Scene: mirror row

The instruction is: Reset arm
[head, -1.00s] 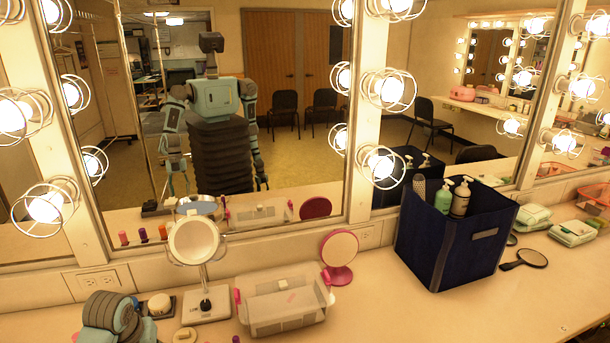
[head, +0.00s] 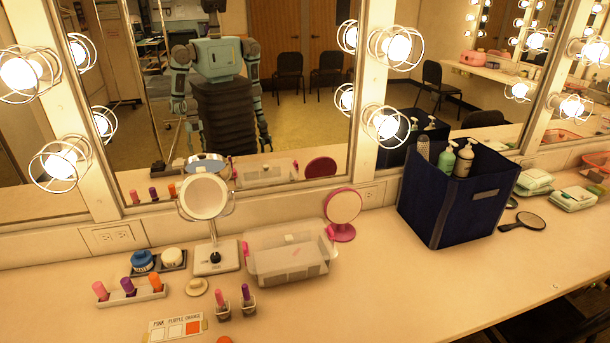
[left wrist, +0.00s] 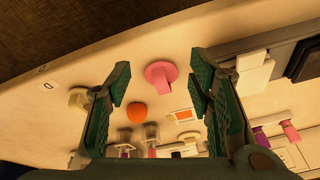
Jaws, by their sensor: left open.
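My left gripper (left wrist: 162,82) shows in the left wrist view. Its two green fingers are spread wide with nothing held between them. Beyond the fingertips are an orange egg-shaped sponge (left wrist: 137,112), a pink round-based item (left wrist: 160,74) and a card with an orange square (left wrist: 184,115). The sponge and pink item appear apart from the fingers. Neither of my arms shows directly in the head view. My reflection (head: 222,85) stands in the mirror with both arms hanging down. My right gripper does not show directly.
A rack of lipsticks (head: 130,297), a labelled color card (head: 176,328), a lighted mirror (head: 204,197), a clear bin (head: 290,262) and a pink mirror (head: 343,210) stand on the counter (head: 400,290). A navy caddy (head: 455,205) with bottles is farther right. The counter's front right is clear.

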